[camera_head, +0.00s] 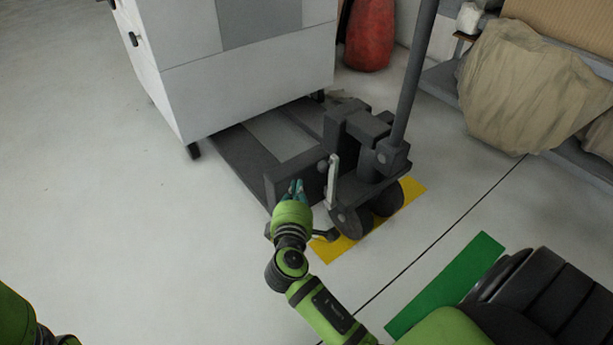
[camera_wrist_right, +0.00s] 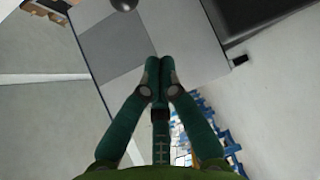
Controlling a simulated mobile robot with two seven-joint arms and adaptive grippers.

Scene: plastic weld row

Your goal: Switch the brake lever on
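The brake lever appears to be the light grey upright bar (camera_head: 332,182) on the dark pallet truck (camera_head: 364,150) in the head view. It stands nearly vertical beside the truck's wheels. My right gripper (camera_head: 296,187) is just left of the lever, in front of the truck's dark end plate, and looks apart from it. In the right wrist view the two teal fingers (camera_wrist_right: 160,66) are closed together with nothing between them. The lever is not clearly identifiable in that view; a dark round knob (camera_wrist_right: 123,4) shows at its top edge. My left gripper is outside the head view.
A large white cabinet (camera_head: 245,92) stands on the truck's forks. The truck's handle pole (camera_head: 414,75) rises to the right of the lever. Yellow (camera_head: 410,190) and green (camera_head: 445,285) floor markings lie nearby. Open floor (camera_head: 120,220) is at the left. A red object (camera_head: 370,35) stands behind.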

